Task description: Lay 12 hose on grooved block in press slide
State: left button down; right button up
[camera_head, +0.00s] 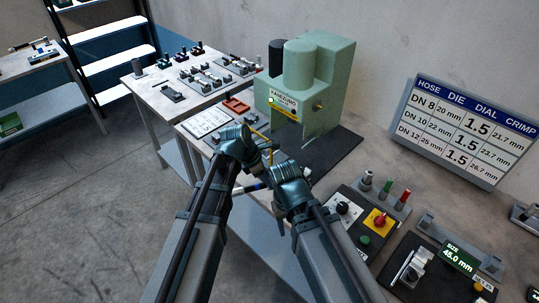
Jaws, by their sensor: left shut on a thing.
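The pale green press (328,85) stands on a dark mat on the bench, with a yellow label on its front. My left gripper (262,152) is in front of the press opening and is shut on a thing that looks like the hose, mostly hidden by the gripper. A thin yellow edge (260,134) shows beside it. My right gripper (280,172) is close by on the right; its fingers are too hidden to tell their state. A short pale rod with a dark end (253,187) shows between my arms. The grooved block and slide cannot be made out behind the grippers.
A control box with a red knob on yellow (379,221) and a size gauge (462,256) stand at right. A table with metal fittings (205,78) is behind left.

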pick_arm(q)
jog(key=shift+f, duration=0.15)
dwell(0.3)
notch_tip(320, 180, down, 6)
jog(key=b, duration=0.6)
jog(key=shift+f, duration=0.15)
